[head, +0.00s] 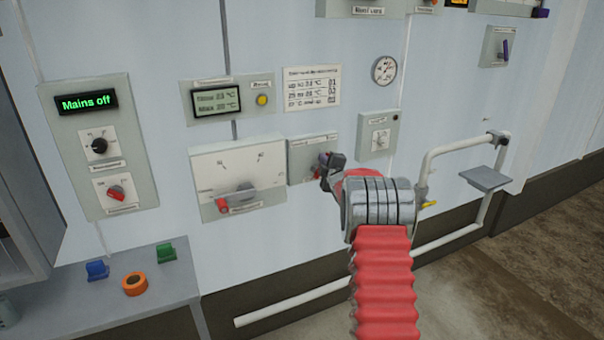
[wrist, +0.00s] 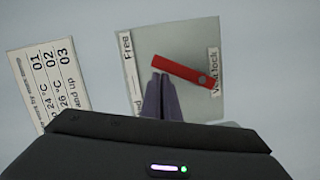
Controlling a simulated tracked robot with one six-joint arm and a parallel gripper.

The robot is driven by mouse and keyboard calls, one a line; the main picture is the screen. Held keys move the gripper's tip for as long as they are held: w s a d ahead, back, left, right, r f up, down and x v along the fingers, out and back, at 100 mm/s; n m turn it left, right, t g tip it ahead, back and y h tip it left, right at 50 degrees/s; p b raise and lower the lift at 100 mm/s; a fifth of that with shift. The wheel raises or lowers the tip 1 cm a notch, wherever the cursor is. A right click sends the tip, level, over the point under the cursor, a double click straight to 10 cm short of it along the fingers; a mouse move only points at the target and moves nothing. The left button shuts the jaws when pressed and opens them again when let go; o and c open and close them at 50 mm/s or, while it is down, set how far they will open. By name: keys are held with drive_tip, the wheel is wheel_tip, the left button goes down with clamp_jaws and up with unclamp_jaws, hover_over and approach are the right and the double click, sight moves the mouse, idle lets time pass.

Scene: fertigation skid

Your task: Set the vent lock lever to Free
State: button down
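The lever's free end points up-left, roughly toward the "Free" label (wrist: 126,47). A second label at the lower left is mostly cut off. My gripper (head: 326,163) has its fingers (wrist: 161,76) together, tips beside the lever's free end; contact is unclear.
A white pipe (head: 455,146) and small shelf (head: 485,179) stick out at right.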

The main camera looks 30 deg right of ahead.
drive_tip(key=shift+s+d, duration=0.15)
drive_tip(key=shift+d, duration=0.15)
drive_tip(key=s+a+r, duration=0.3)
drive_tip(key=s+a, duration=0.3)
drive_tip(key=s, duration=0.3)
drive_tip(key=shift+a, duration=0.35)
idle(0.4)
idle(0.5)
